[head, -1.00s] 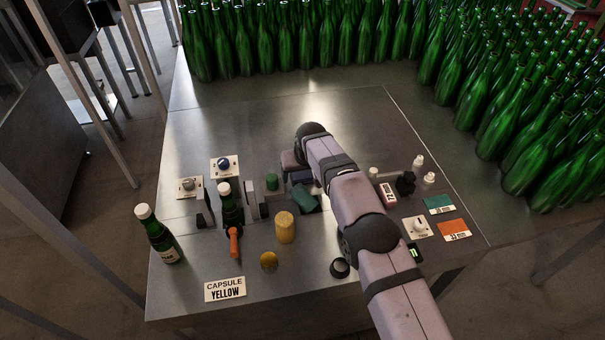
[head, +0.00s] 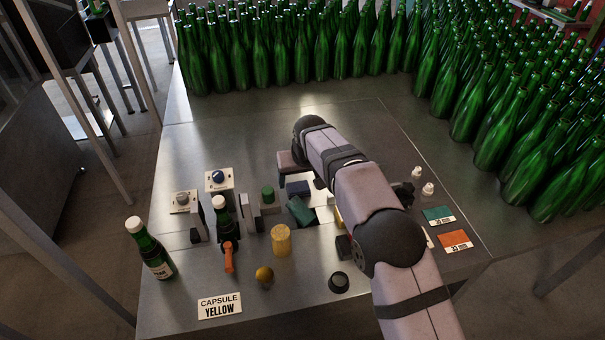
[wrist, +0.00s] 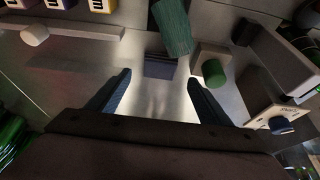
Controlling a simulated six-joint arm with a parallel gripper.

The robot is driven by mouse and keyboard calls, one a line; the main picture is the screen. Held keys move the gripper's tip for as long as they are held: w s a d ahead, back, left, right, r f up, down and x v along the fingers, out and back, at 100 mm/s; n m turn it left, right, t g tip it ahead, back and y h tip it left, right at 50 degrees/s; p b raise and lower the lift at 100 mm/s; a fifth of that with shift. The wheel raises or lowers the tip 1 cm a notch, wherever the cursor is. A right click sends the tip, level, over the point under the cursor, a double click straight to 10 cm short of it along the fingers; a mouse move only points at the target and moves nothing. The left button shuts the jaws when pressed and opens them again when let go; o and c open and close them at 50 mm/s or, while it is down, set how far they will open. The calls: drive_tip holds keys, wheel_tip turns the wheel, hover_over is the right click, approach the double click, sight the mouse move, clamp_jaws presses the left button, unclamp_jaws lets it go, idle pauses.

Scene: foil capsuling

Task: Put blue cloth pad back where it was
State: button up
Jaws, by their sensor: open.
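The dark blue cloth pad (head: 298,187) lies flat on the metal table, just behind a dark green roll (head: 300,211). In the wrist view the pad (wrist: 161,66) lies ahead of the fingers, beside the end of the green roll (wrist: 172,26). My gripper (wrist: 160,76) is open, with its two blue fingers spread and nothing between them but bare table. The pad lies just past the gap between the fingertips and is not held. In the head view my arm hides most of the gripper.
A grey block with a green button (wrist: 213,72) stands close to the right finger. A panel with a blue knob (head: 219,180), a bottle in a stand (head: 225,222) and a yellow cylinder (head: 281,240) stand nearby. Behind my arm, the table is clear up to the green bottles.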

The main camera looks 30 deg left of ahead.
drive_tip(key=shift+b+v, duration=0.75)
drive_tip(key=shift+v, duration=2.15)
drive_tip(key=d+f+m+g+h, duration=0.15)
drive_tip(key=d+m, duration=0.25)
drive_tip(key=d, duration=2.4)
drive_tip(key=s+d+f+m+g+h, duration=0.1)
drive_tip(key=s+d+f+m, duration=0.1)
drive_tip(key=s+d, duration=0.8)
drive_tip(key=s+d+f+m, duration=0.3)
drive_tip(key=s+d+f, duration=0.1)
drive_tip(key=s+d, duration=0.6)
drive_tip(key=shift+s+d+g+h, duration=0.35)
drive_tip(key=shift+d, duration=0.15)
